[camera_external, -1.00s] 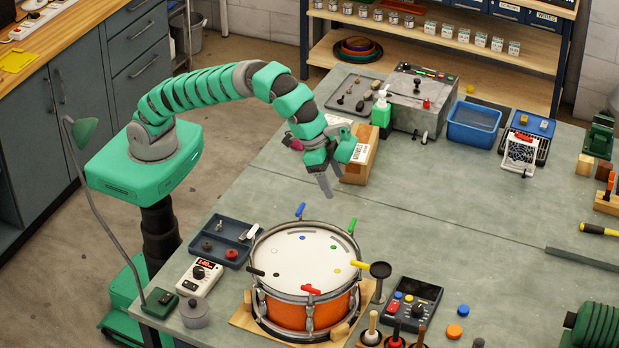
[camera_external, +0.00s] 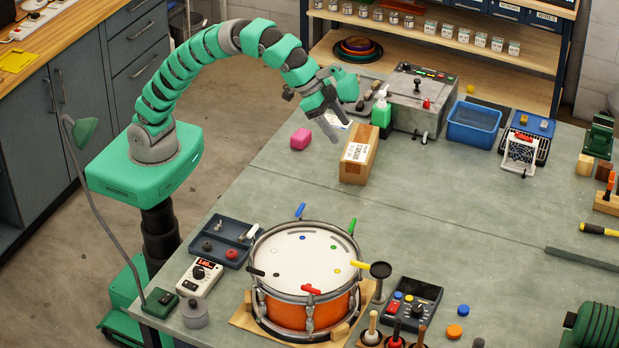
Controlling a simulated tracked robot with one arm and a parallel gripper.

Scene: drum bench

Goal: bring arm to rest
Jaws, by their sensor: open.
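My gripper (camera_external: 340,128) is at the end of my green segmented arm, raised above the far left part of the bench. Its two fingers point down and to the right, apart, with nothing between them. A cardboard box (camera_external: 358,158) with a white label stands on the bench just below and right of the fingers. The gripper appears clear of both.
An orange drum (camera_external: 308,309) with coloured keys around its rim stands at the front of the bench (camera_external: 470,215). The middle of the bench is clear.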

